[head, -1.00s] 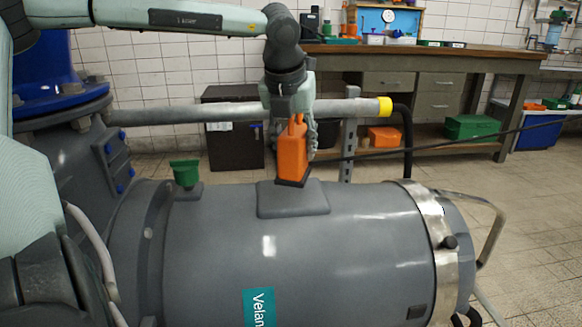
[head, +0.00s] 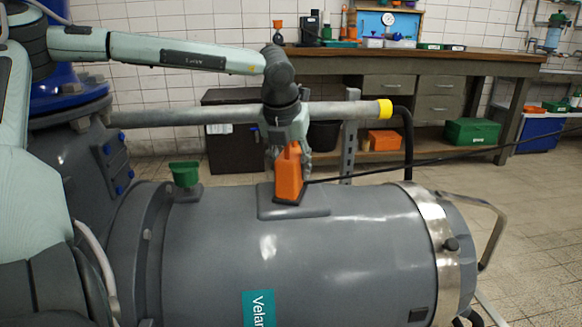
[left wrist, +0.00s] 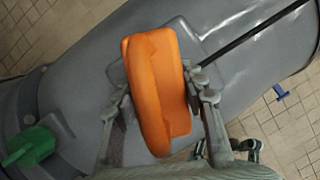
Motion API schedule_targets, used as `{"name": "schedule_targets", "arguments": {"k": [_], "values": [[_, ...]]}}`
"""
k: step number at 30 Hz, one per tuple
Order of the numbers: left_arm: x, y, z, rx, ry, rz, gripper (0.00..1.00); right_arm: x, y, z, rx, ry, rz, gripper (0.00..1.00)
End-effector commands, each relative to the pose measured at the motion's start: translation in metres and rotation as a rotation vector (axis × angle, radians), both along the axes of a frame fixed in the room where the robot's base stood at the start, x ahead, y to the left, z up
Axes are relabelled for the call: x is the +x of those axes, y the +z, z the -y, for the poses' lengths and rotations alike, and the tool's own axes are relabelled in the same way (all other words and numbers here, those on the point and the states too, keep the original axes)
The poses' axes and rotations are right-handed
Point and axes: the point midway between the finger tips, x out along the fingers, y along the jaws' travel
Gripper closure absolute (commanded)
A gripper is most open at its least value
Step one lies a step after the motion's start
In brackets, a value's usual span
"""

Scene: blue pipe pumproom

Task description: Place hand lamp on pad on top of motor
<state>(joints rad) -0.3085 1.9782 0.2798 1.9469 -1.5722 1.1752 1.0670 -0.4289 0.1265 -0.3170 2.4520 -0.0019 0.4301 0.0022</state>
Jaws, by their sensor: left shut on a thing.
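The orange hand lamp (head: 288,174) stands upright, its dark base at the raised grey pad (head: 312,206) on top of the grey motor (head: 330,250). Its base appears to touch the pad; I cannot tell if it rests fully. My left gripper (head: 288,150) comes down from above and is shut on the lamp. In the left wrist view the lamp (left wrist: 157,92) sits between the two fingers (left wrist: 160,112), over the pad. A black cable runs from the lamp to the right. My right gripper is not in view.
A green funnel-shaped cup (head: 186,174) stands on the motor left of the pad. A grey horizontal pipe (head: 220,114) with a yellow end runs behind the lamp. A workbench (head: 430,60) stands at the back. The motor's top right of the pad is clear.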

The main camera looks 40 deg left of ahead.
Motion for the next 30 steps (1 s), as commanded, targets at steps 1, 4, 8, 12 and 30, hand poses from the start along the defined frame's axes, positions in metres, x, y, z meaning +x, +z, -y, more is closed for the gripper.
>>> {"name": "schedule_targets", "arguments": {"k": [1,4,8,12,30], "values": [[0.0,0.0,0.0,0.0,0.0,0.0,0.56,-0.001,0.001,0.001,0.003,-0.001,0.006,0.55],[0.0,0.0,0.0,0.0,0.0,0.0,0.43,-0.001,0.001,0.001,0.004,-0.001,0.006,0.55],[0.0,0.0,0.0,0.0,0.0,0.0,0.39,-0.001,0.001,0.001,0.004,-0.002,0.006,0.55],[0.0,0.0,0.0,0.0,0.0,0.0,0.39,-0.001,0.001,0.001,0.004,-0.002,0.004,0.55],[-0.029,0.086,0.016,0.001,0.001,0.004,0.39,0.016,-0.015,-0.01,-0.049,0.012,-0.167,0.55]]}}
